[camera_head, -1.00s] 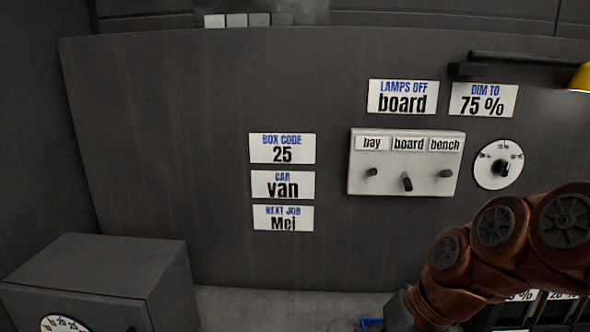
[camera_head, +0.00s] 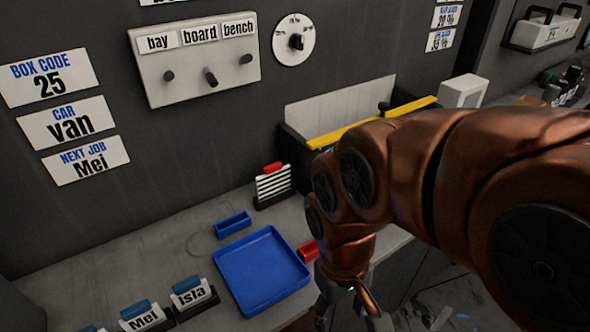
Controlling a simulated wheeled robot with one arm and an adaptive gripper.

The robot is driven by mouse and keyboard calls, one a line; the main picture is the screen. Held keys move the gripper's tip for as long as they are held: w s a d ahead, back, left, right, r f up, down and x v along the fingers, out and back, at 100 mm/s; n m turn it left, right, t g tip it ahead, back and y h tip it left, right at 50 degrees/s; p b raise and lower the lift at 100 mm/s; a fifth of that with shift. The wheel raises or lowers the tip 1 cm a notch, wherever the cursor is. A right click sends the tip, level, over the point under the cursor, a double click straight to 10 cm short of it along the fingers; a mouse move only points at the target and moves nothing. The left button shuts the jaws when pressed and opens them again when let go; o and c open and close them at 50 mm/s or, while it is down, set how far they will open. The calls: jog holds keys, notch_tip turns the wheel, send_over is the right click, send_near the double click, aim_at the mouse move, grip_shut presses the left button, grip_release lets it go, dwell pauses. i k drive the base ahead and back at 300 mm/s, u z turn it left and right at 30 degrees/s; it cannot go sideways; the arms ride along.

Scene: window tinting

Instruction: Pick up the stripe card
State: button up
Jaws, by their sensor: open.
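The stripe card (camera_head: 273,184), white with dark stripes and a red tab on top, stands upright in a small dark holder on the bench against the back wall. My gripper (camera_head: 347,312) hangs from my copper-coloured arm at the bottom of the head view, to the right of and nearer than the card. It is open and apart from the card. Its fingertips are partly cut off by the lower frame edge.
A blue tray (camera_head: 262,270) lies in front of the card, with a small blue box (camera_head: 233,225) behind it and a small red box (camera_head: 308,251) to its right. Name cards Mei (camera_head: 142,317) and Isla (camera_head: 189,295) stand at the front left. A switch panel (camera_head: 196,62) is on the wall.

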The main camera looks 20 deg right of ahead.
aim_at(275, 179)
jog(key=z, duration=1.7)
jog(key=k, duration=1)
jog(key=u, duration=1.75)
jog(key=i, duration=0.5)
jog(key=u, duration=0.05)
